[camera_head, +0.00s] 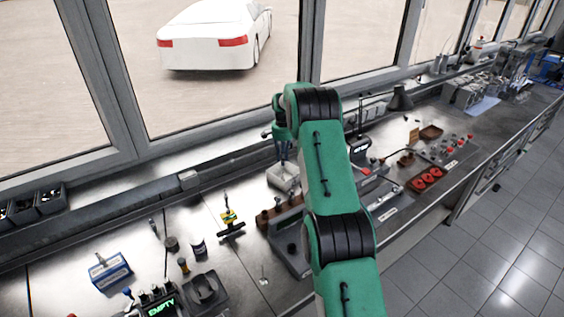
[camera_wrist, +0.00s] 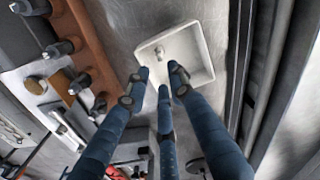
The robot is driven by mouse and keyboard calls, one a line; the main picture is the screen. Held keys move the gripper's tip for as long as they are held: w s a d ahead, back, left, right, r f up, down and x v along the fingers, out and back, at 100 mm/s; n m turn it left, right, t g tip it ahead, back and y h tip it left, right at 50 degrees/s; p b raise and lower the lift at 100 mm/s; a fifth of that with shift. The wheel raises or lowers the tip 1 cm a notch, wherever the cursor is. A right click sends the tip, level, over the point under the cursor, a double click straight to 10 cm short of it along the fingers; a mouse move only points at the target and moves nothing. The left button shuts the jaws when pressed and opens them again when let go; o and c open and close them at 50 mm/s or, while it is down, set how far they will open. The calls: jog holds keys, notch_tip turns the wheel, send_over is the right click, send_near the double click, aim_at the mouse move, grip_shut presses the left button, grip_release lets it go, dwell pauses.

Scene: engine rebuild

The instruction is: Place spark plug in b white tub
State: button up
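The white tub (camera_wrist: 206,66) is a shallow square tray below my fingers in the wrist view. In the head view the tub (camera_head: 281,178) sits on the bench, partly hidden by my arm. A small pale metallic piece, perhaps the spark plug (camera_wrist: 160,52), shows inside the tub near its far left corner; its shape is too small to be sure. My gripper (camera_wrist: 160,80) has three blue fingers pointing down over the tub. The fingertips are apart and nothing shows between them. In the head view my gripper (camera_head: 284,158) is just above the tub.
A brown rack (camera_wrist: 88,35) with several dark-capped cylindrical parts stands left of the tub. A window ledge runs behind the tub. A yellow part (camera_head: 229,217) on a dark stand and a blue box (camera_head: 109,272) are farther left. Red parts (camera_head: 428,178) lie on a tray at right.

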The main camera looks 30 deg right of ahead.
jog(key=shift+r, duration=0.15)
jog(key=s+a+r+n+t, duration=0.1)
jog(key=s+a+r, duration=0.4)
jog(key=r, duration=0.4)
jog(key=s+a+r+n, duration=0.2)
jog(key=a+r, duration=0.5)
jog(key=r, duration=0.1)
jog(key=s+a+r+n+t, duration=0.1)
jog(key=s+a+r, duration=0.4)
jog(key=r, duration=0.4)
jog(key=s+a+r+n+t, duration=0.1)
jog(key=s+a+r+n, duration=0.1)
jog(key=s+a+r, duration=0.45)
jog(key=s+a+r+n, duration=0.1)
jog(key=s+a+r, duration=0.3)
jog(key=s+a, duration=0.4)
jog(key=s+a+f+n+t, duration=0.1)
jog(key=s+a, duration=0.2)
jog(key=s, duration=0.6)
jog(key=s+a+f+n, duration=0.1)
jog(key=s+a+n, duration=0.1)
jog(key=s, duration=0.8)
jog(key=s+a+f+n+t, duration=0.1)
jog(key=s+a, duration=0.3)
jog(key=s, duration=0.6)
jog(key=shift+a+f+n+t, duration=0.25)
jog(key=shift+f+n+t, duration=0.05)
jog(key=shift+f+n, duration=0.3)
